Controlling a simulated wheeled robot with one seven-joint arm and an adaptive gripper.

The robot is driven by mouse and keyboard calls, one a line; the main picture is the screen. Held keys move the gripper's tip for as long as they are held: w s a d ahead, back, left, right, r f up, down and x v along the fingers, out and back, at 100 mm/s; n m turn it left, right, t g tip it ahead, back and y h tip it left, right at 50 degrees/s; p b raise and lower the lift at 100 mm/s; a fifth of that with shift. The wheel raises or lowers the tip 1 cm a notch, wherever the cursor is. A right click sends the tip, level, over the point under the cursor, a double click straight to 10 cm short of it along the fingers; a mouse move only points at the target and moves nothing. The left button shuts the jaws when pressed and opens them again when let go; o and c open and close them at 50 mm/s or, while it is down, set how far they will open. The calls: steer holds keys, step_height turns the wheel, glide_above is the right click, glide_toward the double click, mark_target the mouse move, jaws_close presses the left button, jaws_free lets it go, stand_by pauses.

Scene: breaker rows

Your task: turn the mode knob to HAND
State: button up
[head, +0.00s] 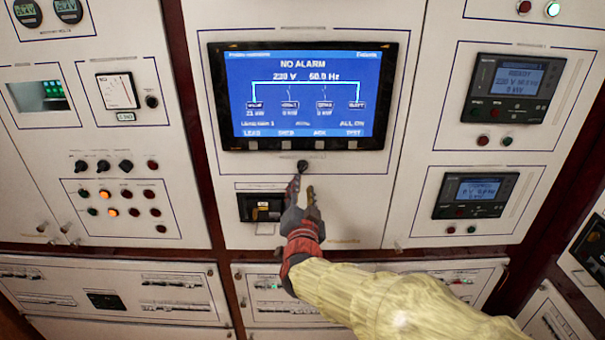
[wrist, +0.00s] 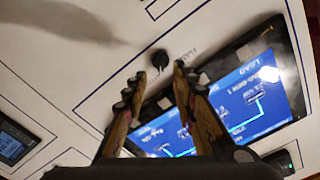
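A small round black knob (head: 302,166) sits on the white panel just below the large screen. It also shows in the wrist view (wrist: 160,58), just beyond my fingertips. Any HAND marking or pointer on it is too small to read, so I cannot tell its setting. My gripper (head: 302,187) is just below the knob in the head view. In the wrist view my gripper (wrist: 158,74) has its two fingers apart with nothing between the tips, and the knob lies ahead of the gap. Contact with the knob does not show.
The large blue screen (head: 302,95) reads NO ALARM, with a row of buttons under it. A black-framed device (head: 262,207) sits left of my gripper. More knobs and lamps (head: 112,198) are on the left panel. Small displays (head: 475,195) are on the right.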

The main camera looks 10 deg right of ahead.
mark_target(302, 170)
steer(key=x, duration=0.7)
steer(key=shift+w+r+b, duration=0.1)
steer(key=shift+w+b, duration=0.25)
steer(key=shift+w, duration=0.05)
steer(key=c, duration=0.3)
steer(key=c, duration=0.4)
jaws_close()
